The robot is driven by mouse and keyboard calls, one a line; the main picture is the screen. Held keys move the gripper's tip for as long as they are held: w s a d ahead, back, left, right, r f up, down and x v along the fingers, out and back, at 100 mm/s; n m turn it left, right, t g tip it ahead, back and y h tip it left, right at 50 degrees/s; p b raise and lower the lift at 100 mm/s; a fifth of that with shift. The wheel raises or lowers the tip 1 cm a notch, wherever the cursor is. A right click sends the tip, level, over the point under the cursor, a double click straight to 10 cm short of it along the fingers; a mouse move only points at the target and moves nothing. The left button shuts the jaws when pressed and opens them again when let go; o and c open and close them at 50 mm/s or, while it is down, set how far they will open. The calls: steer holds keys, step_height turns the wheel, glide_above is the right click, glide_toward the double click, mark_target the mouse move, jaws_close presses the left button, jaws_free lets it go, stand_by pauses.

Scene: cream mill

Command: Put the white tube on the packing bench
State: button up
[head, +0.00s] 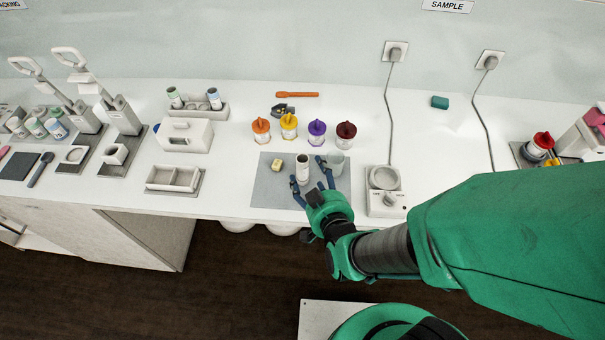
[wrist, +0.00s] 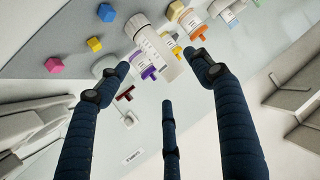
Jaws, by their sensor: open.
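The white tube (head: 302,166) stands upright on a grey mat on the white bench in the head view. In the wrist view the tube (wrist: 152,42) appears tilted, with a ribbed cap and faint markings. My gripper (head: 314,176) is open at the front of the mat, its dark blue fingers spread around the tube's near side. In the wrist view my gripper (wrist: 163,62) has the tube beyond and between its fingertips; whether they touch it I cannot tell. A sign ending in "ACKING" (head: 10,4) is on the wall at the far left.
On the mat (head: 262,192) are a yellow block (head: 277,165) and a pale cup (head: 335,161) close to my right finger. Several coloured-lid jars (head: 289,126) stand behind. A small scale (head: 386,192) is at right.

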mark_target(307, 168)
steer(key=shift+w, duration=0.2)
steer(key=shift+b+x, duration=0.8)
steer(key=shift+x, duration=1.85)
steer(key=shift+s+f, duration=0.15)
steer(key=c, duration=1)
steer(key=shift+c, duration=0.2)
step_height(307, 168, up, 10)
steer(key=p, duration=0.3)
